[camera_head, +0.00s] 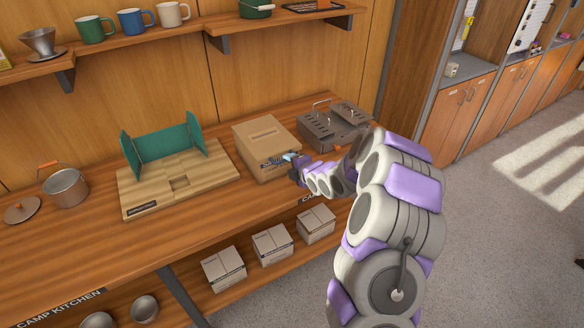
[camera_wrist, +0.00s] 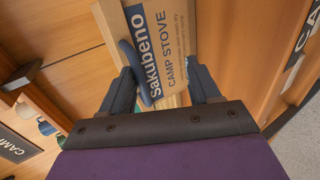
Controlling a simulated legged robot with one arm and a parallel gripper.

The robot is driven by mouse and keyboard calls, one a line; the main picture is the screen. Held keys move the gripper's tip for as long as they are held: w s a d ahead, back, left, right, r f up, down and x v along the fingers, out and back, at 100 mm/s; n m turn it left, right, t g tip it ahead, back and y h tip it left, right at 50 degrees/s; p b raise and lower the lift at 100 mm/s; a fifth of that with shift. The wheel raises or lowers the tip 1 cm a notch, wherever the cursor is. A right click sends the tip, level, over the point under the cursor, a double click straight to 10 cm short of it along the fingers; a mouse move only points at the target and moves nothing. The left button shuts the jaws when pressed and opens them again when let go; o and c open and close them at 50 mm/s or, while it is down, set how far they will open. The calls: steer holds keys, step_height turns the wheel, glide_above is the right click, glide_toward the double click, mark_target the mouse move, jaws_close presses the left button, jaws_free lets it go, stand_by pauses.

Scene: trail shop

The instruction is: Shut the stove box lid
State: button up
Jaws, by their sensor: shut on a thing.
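My gripper (camera_head: 291,163) is at the box's front right side. In the wrist view, the box face (camera_wrist: 177,35) reads "Sakubeno CAMP STOVE" and runs down between the fingers of my gripper (camera_wrist: 163,95). The gripper is shut on the box; I cannot tell whether on its lid or its body. A blue-grey rounded bar (camera_wrist: 135,72) lies by the left finger.
A metal camp stove (camera_head: 335,124) stands close behind the box at right. A wooden board with green panels (camera_head: 165,147) stands at left, beside a pot (camera_head: 66,187). Small cartons (camera_head: 272,242) sit on the shelf below. A mug shelf (camera_head: 200,27) hangs above.

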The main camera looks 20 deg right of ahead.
steer(key=shift+s+f, duration=0.15)
steer(key=shift+f, duration=0.1)
stand_by(0.3)
steer(key=p+v, duration=0.2)
steer(key=v, duration=1.5)
steer(key=shift+r+p, duration=0.3)
steer(key=shift+p, duration=0.05)
steer(key=s+a+r+m+g, duration=0.3)
steer(key=s+a+m+g, duration=0.1)
steer(key=s, duration=0.8)
steer(key=s+a+r+m+g+h, duration=0.1)
steer(key=s+a+r+m+g, duration=0.2)
steer(key=s+m, duration=0.6)
steer(key=s+a+r+m+g+h, duration=0.1)
steer(key=s+a+r+m+g, duration=0.2)
steer(key=s+a+m+g, duration=0.4)
steer(key=s+a, duration=0.1)
steer(key=s, duration=0.8)
steer(key=shift+s, duration=0.2)
